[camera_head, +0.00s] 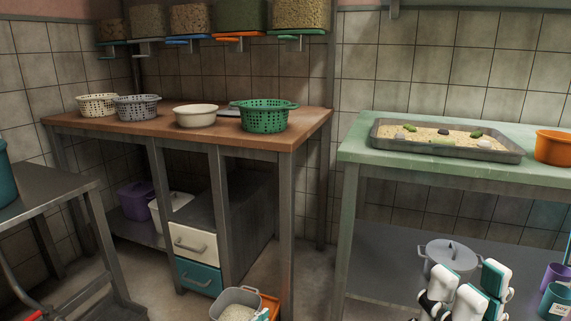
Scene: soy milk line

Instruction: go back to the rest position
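My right gripper (468,278) shows at the lower right, white with teal and black parts, cut off by the bottom edge. Its fingers point up and stand apart, with nothing seen between them. It appears in front of a grey lidded pot (452,252) on the lower shelf of the green table.
A green table (351,207) on the right bears a grey tray (515,157) of beans and an orange bowl (554,147). A wooden table (180,141) holds baskets and a bowl. A grey bin (238,298) stands on the floor between them. A metal table (50,185) is at left.

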